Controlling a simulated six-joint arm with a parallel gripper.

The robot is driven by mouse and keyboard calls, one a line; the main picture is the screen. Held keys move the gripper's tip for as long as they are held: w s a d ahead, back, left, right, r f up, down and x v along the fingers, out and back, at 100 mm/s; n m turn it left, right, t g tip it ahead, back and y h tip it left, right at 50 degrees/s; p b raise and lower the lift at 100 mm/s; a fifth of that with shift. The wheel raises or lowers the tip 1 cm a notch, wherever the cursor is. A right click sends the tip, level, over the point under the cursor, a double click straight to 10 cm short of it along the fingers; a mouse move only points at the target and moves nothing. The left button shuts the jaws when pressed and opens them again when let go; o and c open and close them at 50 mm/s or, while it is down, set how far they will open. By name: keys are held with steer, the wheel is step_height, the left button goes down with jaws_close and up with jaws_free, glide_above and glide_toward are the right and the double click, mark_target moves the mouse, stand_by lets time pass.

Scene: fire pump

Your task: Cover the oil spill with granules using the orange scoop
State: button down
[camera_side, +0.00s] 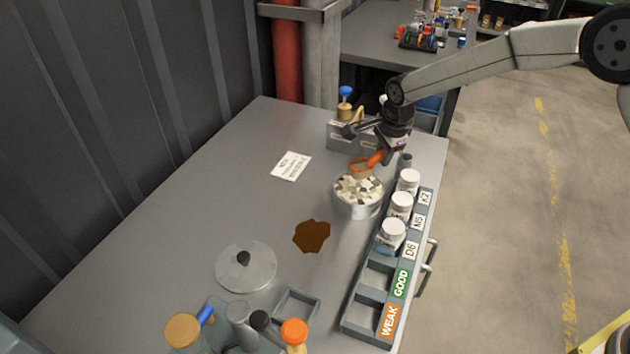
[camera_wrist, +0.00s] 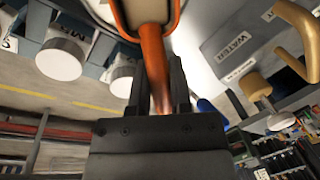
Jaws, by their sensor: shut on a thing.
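The orange scoop (camera_side: 361,167) is above the far side of the round tin of pale granules (camera_side: 358,203) in the side view. My gripper (camera_side: 385,149) is shut on the scoop's handle. In the wrist view the orange handle of the scoop (camera_wrist: 153,55) runs between the two dark fingers of my gripper (camera_wrist: 160,85). Some tan material shows in the scoop's bowl, but how much it holds is unclear. The oil spill (camera_side: 312,236) is a dark brown patch on the grey table, left of and nearer than the tin. No granules show on it.
A rack (camera_side: 372,310) with several white-capped jars and GOOD and WEAK slots lies along the right edge. A round lid (camera_side: 246,267) lies left of the spill. Bottles and tools stand at the front. A grey box (camera_side: 345,137) is behind the gripper. A white card (camera_side: 291,167) lies on clear table.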

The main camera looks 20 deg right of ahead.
steer(key=shift+r, duration=1.2)
steer(key=shift+s+d+f+n+y, duration=0.15)
steer(key=shift+s+d+n+y, duration=0.25)
steer(key=shift+s+d+n, duration=1.4)
steer(key=s+n, duration=0.1)
steer(key=s+d+n, duration=0.1)
steer(key=s+n, duration=0.1)
steer(key=n, duration=0.1)
steer(key=shift+d+f+y, duration=0.15)
steer(key=shift+d+y, duration=0.15)
steer(key=shift+d, duration=0.05)
steer(key=s+d+n+g, duration=0.2)
steer(key=s+d+n, duration=0.2)
steer(key=s+n, duration=0.6)
steer(key=shift+d+f+y, duration=0.25)
steer(key=shift+f+y, duration=0.1)
steer(key=shift+y, duration=0.05)
steer(key=shift+r, duration=0.1)
